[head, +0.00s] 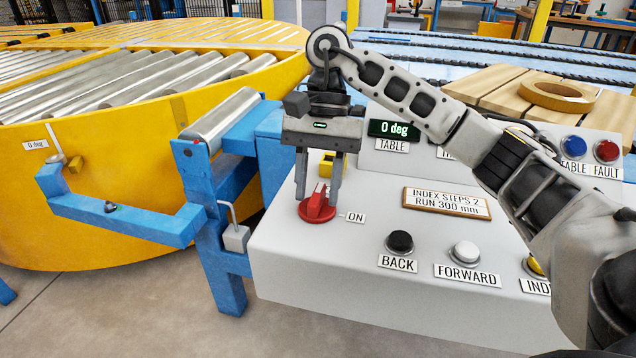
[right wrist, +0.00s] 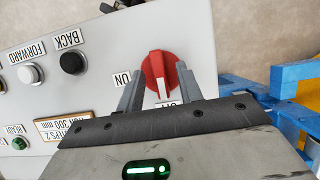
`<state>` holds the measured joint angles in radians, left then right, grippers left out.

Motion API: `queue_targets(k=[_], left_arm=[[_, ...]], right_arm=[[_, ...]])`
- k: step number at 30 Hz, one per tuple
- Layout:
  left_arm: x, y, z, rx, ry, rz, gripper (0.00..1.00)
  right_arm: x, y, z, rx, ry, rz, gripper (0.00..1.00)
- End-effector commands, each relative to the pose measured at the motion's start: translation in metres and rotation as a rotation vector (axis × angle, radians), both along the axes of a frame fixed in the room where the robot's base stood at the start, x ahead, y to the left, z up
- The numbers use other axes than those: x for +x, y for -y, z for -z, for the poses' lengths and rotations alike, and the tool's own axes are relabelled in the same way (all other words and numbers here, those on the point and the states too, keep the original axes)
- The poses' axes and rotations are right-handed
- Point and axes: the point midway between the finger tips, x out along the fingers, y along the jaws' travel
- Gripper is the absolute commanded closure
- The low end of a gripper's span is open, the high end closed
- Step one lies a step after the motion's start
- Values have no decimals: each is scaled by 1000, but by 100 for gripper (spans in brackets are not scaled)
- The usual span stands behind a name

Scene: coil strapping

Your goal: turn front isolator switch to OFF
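The red isolator switch (head: 316,209) sits on the left part of the sloped grey control panel, with an ON label (head: 355,217) to its right. In the right wrist view the red switch (right wrist: 158,66) has a white mark on its handle. The mark points at a partly hidden label (right wrist: 167,103), away from ON. My right gripper (head: 318,198) is over the switch, fingers pointing down and apart. The right wrist view shows its fingers (right wrist: 159,74) on either side of the handle, with gaps visible. My left gripper is not in view.
The panel (head: 330,270) carries a black BACK button (head: 399,242), a white FORWARD button (head: 466,252) and an INDEX STEPS plate (head: 446,203). A blue frame (head: 215,230) and yellow roller turntable (head: 120,190) stand to the left. My right arm crosses above the panel's right part.

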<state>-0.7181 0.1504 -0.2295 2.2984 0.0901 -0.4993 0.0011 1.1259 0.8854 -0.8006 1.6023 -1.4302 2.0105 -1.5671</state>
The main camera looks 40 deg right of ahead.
Motion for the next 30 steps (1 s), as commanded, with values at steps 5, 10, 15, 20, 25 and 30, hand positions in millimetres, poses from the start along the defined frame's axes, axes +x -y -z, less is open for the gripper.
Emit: queue_targets(k=[5,10,15,20,25,30], left_arm=[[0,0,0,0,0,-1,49],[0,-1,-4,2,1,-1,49],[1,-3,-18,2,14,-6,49],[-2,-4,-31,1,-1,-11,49],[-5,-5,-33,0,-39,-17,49],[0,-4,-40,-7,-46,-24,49]], right_arm=[[0,0,1,-1,-2,0,65],[1,2,-6,-1,-1,1,65],[8,10,-34,-2,2,4,65],[18,21,-73,-2,2,4,65],[28,33,-110,-2,3,6,65],[36,41,-136,-1,0,3,65]])
